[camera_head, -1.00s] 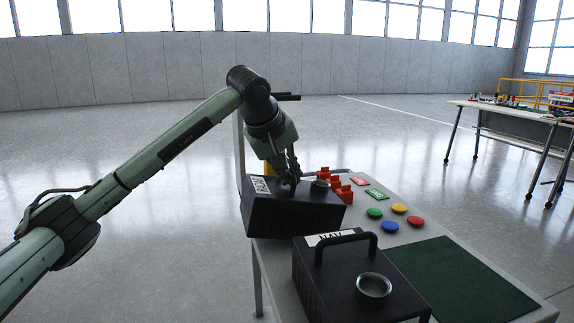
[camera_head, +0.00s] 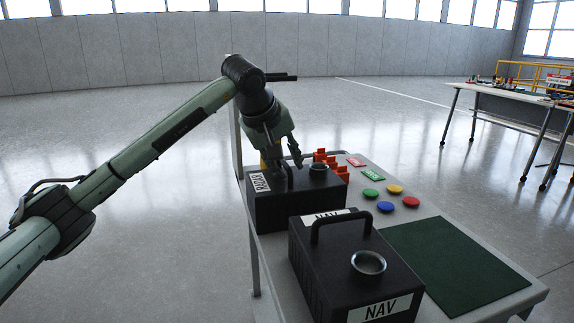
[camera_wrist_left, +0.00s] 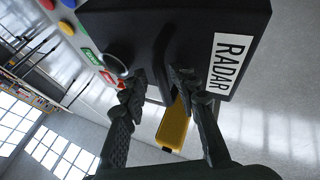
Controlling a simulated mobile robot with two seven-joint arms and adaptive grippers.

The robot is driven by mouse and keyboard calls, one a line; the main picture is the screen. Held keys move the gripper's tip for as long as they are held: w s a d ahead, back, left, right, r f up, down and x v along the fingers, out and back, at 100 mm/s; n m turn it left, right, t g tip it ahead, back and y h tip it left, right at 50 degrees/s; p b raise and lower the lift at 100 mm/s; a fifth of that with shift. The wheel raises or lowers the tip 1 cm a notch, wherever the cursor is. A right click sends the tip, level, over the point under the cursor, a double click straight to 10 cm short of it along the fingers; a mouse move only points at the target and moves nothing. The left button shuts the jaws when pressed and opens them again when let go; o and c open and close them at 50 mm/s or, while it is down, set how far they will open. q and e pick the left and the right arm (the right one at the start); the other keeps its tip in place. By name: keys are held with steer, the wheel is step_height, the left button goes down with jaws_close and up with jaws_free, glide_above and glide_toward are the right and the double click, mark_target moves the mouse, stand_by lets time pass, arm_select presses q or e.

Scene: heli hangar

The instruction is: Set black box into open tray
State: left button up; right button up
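A black box labelled RADAR (camera_head: 300,208) stands level on the grey-topped table (camera_head: 400,237), toward its far left. In the left wrist view the box (camera_wrist_left: 165,30) fills the top, its RADAR label at the right. My left gripper (camera_head: 289,177) is at the top of this box, fingers spread; the wrist view also shows the two fingers apart (camera_wrist_left: 160,82). The box's handle is mostly hidden by the gripper. A second black box, labelled NAV (camera_head: 335,262), stands nearer, with a handle and round metal ring on top. I cannot make out an open tray. My right gripper is not in view.
Orange blocks (camera_head: 330,163) stand behind the RADAR box. Coloured round buttons (camera_head: 385,207) and a dark green mat (camera_head: 455,265) lie to the right. A yellow part (camera_wrist_left: 173,127) shows beyond the fingers. Another table (camera_head: 510,93) stands far right.

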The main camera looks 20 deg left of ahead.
arm_select(q)
steer(key=v, duration=1.1)
steer(key=shift+s+r, duration=0.2)
steer(key=shift+r, duration=0.1)
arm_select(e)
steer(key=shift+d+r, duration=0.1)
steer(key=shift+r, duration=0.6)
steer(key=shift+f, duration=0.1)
